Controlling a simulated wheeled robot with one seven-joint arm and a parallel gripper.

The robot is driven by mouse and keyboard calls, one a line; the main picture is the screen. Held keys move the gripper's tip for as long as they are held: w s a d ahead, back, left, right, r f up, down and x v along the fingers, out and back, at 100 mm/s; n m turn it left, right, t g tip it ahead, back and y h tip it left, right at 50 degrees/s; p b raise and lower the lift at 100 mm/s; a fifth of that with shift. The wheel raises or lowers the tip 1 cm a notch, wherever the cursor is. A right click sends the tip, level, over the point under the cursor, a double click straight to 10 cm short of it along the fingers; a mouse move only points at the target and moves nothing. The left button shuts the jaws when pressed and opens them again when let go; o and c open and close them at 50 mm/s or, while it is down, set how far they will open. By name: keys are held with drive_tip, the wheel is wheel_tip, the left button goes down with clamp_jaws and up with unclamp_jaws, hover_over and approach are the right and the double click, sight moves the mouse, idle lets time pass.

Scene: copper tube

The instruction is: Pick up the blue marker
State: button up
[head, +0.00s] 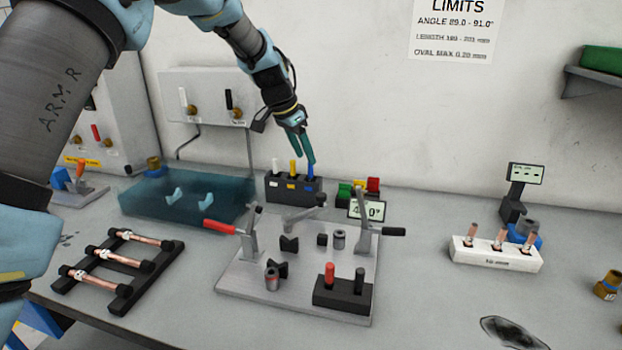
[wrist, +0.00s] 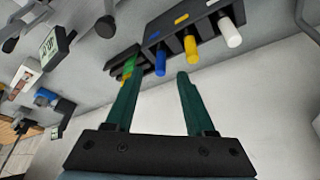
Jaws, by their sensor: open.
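The blue marker (head: 310,171) stands upright in the right slot of a black holder (head: 291,196) at the back of the table, beside a yellow and a white marker. In the wrist view the blue marker (wrist: 160,64) shows just beyond and between my fingertips. My gripper (head: 304,160) is open, with its green fingers pointing down at the top of the blue marker in the head view. In the wrist view my gripper (wrist: 160,80) has nothing held between its fingers. Whether a finger touches the marker cannot be told.
The yellow marker (head: 293,167) and white marker (head: 275,165) stand close by. Small green, yellow and red blocks (head: 372,185) sit right of the holder. A metal fixture plate (head: 240,278) with clamps lies in front. The wall is close behind.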

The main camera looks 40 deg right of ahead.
sight(310, 166)
drive_tip(key=shift+p+x, duration=1.75)
drive_tip(key=shift+x, duration=1)
drive_tip(key=shift+d, duration=0.1)
clamp_jaws()
